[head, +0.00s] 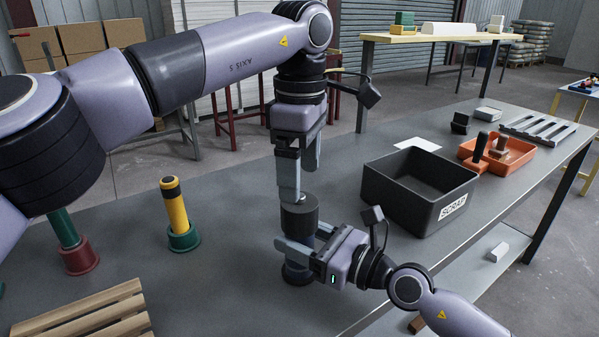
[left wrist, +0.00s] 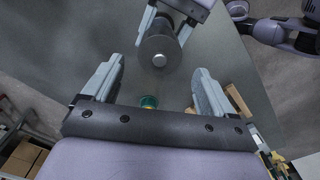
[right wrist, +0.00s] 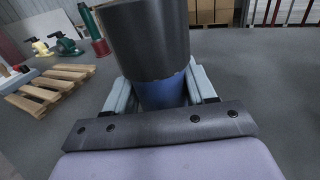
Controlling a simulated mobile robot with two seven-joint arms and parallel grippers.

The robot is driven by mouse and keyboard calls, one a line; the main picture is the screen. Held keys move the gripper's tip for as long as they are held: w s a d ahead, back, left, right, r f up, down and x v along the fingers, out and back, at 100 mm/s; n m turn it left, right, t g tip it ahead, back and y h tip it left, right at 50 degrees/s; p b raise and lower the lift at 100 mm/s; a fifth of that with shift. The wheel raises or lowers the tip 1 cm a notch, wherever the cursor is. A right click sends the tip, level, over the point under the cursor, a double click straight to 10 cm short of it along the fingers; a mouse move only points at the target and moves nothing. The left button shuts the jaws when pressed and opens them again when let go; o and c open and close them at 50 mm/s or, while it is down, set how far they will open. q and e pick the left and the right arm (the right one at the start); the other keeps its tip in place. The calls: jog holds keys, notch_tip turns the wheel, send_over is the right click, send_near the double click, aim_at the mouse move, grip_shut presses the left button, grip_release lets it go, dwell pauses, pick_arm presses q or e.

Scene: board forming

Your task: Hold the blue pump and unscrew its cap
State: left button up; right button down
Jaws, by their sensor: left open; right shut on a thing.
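The blue pump (right wrist: 165,93) is upright, with a wide dark grey cap (head: 298,217) on top. My right gripper (head: 308,248) is shut on the blue body just below the cap; the fingers lie on both sides of it in the right wrist view. The pump's dark lower end (head: 297,275) shows beneath the fingers, at or close to the bench. My left gripper (head: 303,183) is open and points down above the cap. In the left wrist view, the cap (left wrist: 158,47) with its pale round centre lies beyond the fingertips, towards the top of the picture, not between them.
A black scrap bin (head: 425,190) stands to the right on the grey bench (head: 235,262). An orange tray (head: 513,158) lies behind it. A yellow-and-black part in a green base (head: 183,235), a red-based green part (head: 80,260) and a wooden pallet (head: 90,315) are at left.

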aim_at(300, 211)
pick_arm(q)
jog(key=m, duration=0.6)
jog(key=shift+m, duration=0.3)
jog(key=m, duration=0.5)
jog(key=shift+f, duration=4.05)
